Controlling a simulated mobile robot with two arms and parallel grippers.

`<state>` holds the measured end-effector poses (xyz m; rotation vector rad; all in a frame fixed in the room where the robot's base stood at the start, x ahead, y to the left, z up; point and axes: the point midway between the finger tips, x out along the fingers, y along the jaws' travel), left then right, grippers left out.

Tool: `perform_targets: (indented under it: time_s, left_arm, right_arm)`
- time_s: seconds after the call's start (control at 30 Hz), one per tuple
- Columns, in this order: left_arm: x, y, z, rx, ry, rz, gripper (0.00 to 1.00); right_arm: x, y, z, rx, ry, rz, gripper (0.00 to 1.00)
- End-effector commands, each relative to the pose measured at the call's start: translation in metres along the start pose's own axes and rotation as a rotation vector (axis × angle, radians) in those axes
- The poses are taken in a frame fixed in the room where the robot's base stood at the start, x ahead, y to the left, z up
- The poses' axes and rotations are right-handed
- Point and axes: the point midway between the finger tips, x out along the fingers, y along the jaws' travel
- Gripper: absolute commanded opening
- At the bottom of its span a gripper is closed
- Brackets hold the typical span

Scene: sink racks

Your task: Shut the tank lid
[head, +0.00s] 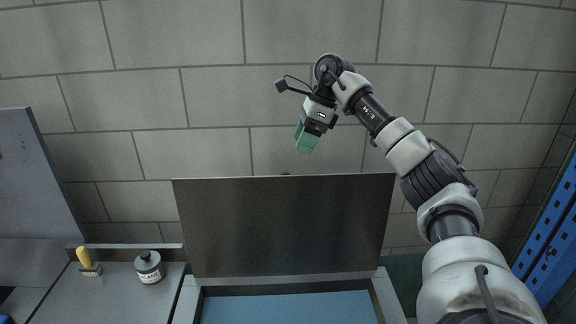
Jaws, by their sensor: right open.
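The tank lid (285,228) is a dark flat panel that stands raised, close to upright, at the back of the tank. The tank (191,298) has a grey rim, and its inside looks blue. My right gripper (305,142), with green fingers, hangs above the lid's top edge and points down. It is open with nothing seen in it, and it looks apart from the lid. How far behind or in front of the lid it is, I cannot tell. My left gripper is out of view.
A tilted grey panel (35,190) stands at far left. A blue rack (553,240) stands at far right. A block wall closes the back.

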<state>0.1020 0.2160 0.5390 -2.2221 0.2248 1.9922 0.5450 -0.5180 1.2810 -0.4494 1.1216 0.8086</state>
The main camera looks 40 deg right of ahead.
Motion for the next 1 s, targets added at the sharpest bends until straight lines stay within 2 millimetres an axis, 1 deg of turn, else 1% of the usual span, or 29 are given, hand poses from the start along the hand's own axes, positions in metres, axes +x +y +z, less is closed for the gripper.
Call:
perform_targets:
  time_s: [0.03,0.1,0.17,0.33,0.4,0.47,0.57,0.7,0.8,0.87,1.0]
  left_arm:
    - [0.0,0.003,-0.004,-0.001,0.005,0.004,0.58]
    - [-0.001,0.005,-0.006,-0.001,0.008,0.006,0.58]
    - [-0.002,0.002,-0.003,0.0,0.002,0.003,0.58]
    - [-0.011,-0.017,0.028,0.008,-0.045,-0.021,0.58]
    - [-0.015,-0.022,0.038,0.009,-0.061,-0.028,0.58]
    - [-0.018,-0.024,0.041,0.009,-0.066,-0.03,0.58]
    - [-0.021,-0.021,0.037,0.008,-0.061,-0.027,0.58]
    - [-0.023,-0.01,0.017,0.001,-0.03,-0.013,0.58]
    - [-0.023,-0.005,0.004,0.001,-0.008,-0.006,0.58]
    - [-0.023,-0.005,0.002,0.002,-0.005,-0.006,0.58]
    - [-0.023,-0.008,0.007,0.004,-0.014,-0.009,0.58]
  right_arm:
    - [-0.001,0.0,-0.002,0.002,0.009,0.002,0.63]
    - [0.004,0.0,-0.003,0.002,0.013,0.003,0.63]
    - [0.012,0.001,-0.003,0.002,0.013,0.004,0.63]
    - [0.043,0.001,-0.003,0.001,0.012,0.006,0.63]
    - [0.056,0.001,-0.003,0.002,0.011,0.007,0.63]
    - [0.067,0.001,-0.002,0.001,0.011,0.006,0.63]
    - [0.083,0.002,-0.002,0.001,0.01,0.007,0.63]
    - [0.098,0.001,-0.002,0.001,0.007,0.005,0.63]
    - [0.103,0.001,-0.002,0.0,0.006,0.004,0.63]
    - [0.105,0.001,-0.002,0.0,0.006,0.004,0.63]
    - [0.105,0.001,-0.002,0.0,0.005,0.003,0.63]
